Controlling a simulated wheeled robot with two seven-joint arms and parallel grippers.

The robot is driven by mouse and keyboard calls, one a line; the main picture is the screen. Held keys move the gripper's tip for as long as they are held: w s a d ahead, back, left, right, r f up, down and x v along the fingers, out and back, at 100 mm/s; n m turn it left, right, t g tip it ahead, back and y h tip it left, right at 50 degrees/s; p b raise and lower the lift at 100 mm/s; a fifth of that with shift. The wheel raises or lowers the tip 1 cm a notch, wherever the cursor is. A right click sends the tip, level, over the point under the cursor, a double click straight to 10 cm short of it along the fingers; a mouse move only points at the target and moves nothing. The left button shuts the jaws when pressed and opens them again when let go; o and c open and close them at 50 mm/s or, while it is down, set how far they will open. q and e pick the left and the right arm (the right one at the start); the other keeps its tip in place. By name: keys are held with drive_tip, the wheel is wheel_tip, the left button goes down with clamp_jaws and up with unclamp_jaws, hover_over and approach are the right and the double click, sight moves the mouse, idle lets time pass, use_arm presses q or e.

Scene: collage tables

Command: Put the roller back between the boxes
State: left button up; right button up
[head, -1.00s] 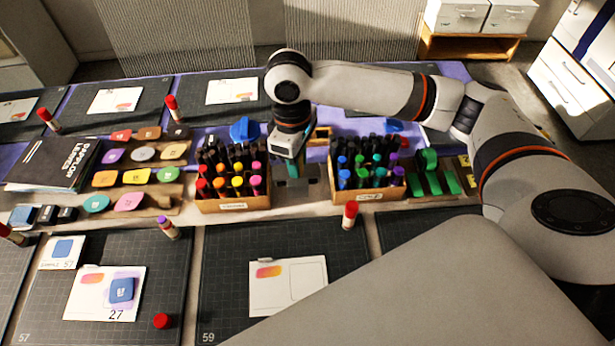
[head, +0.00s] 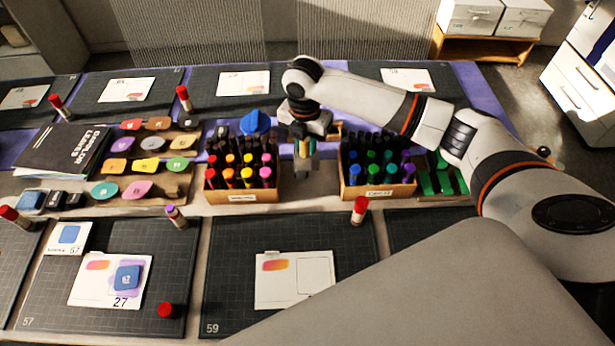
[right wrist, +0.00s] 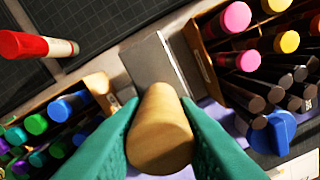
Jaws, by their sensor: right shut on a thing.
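My right gripper (head: 304,152) is above the gap between the two marker boxes. In the right wrist view its green fingers are shut on the wooden handle of the roller (right wrist: 160,130). A grey flat piece (right wrist: 152,62) shows beyond the handle; I cannot tell whether it belongs to the roller. The box of warm-coloured markers (head: 230,197) is left of the gripper, and the box of cool-coloured markers (head: 378,193) is right of it. The roller's lower end cannot be made out in the head view. My left gripper is not in view.
A blue object (head: 256,122) is behind the warm box. A red-capped marker (head: 360,210) stands in front of the cool box. Green pieces (head: 426,183) are to the right, partly behind my arm. Coloured pads (head: 138,189) and a black book (head: 67,150) are left.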

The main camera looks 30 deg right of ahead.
sight(306, 165)
wheel_tip(306, 165, down, 9)
drive_tip(key=shift+r+p, duration=0.2)
drive_tip(key=shift+p, duration=0.25)
drive_tip(key=shift+s+f, duration=0.3)
drive_tip(key=shift+f, duration=0.3)
clamp_jaws()
drive_tip(key=o, duration=1)
unclamp_jaws()
drive_tip(key=shift+f, duration=0.15)
